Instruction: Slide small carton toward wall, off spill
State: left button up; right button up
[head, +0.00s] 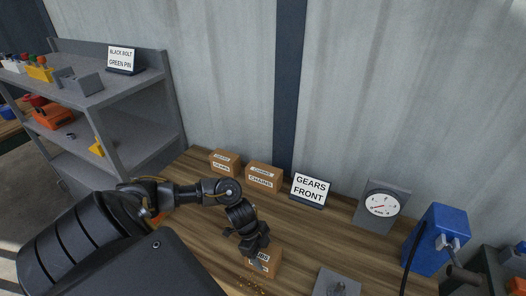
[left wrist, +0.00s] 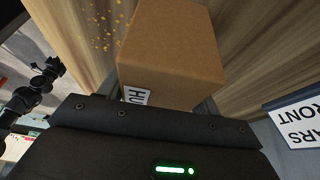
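The small brown carton (head: 264,262) stands on the wooden bench, beside and partly behind my left gripper in the head view. In the left wrist view the carton (left wrist: 172,45) fills the upper middle, close against the gripper, with a partly hidden white label reading "HU". Brown-yellow spill grains (head: 250,284) lie on the bench on the carton's near side; they also show in the left wrist view (left wrist: 100,30). My left gripper (head: 256,250) is down at the carton; its fingertips are mostly hidden, so its opening is unclear. A dark arm, apparently my right, shows small in the left wrist view.
Two cartons, gears (head: 224,162) and chains (head: 263,177), stand near the corrugated wall (head: 400,80). A "GEARS FRONT" sign (head: 311,189), a gauge (head: 382,206) and a blue device (head: 436,238) stand to the right. A grey plate (head: 337,283) lies right of the carton.

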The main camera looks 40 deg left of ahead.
pick_arm(q)
jog(key=c, duration=0.8)
jog(key=shift+w+a+b, duration=0.1)
jog(key=shift+w+a, duration=0.2)
jog(key=shift+w, duration=0.65)
jog(key=shift+w+a+b, duration=0.15)
jog(key=shift+w+a, duration=0.2)
jog(key=shift+w, duration=0.65)
jog(key=shift+w+a+b, duration=0.1)
jog(key=shift+w+a, duration=0.2)
jog(key=shift+w, duration=0.65)
jog(key=shift+w, duration=0.1)
jog(key=shift+w+a+b, duration=0.2)
jog(key=shift+w+b, duration=0.1)
jog(key=shift+w, duration=0.25)
jog(key=shift+w+a+b, duration=0.15)
jog(key=shift+w+b, duration=0.1)
jog(key=shift+w, duration=0.25)
jog(key=shift+w+a+b, duration=0.3)
jog(key=shift+w+b, duration=0.1)
jog(key=shift+w, duration=0.45)
jog(key=shift+w+a+b, duration=0.25)
jog(key=shift+w+b, duration=0.15)
jog(key=shift+w, duration=0.45)
jog(key=shift+w, duration=0.1)
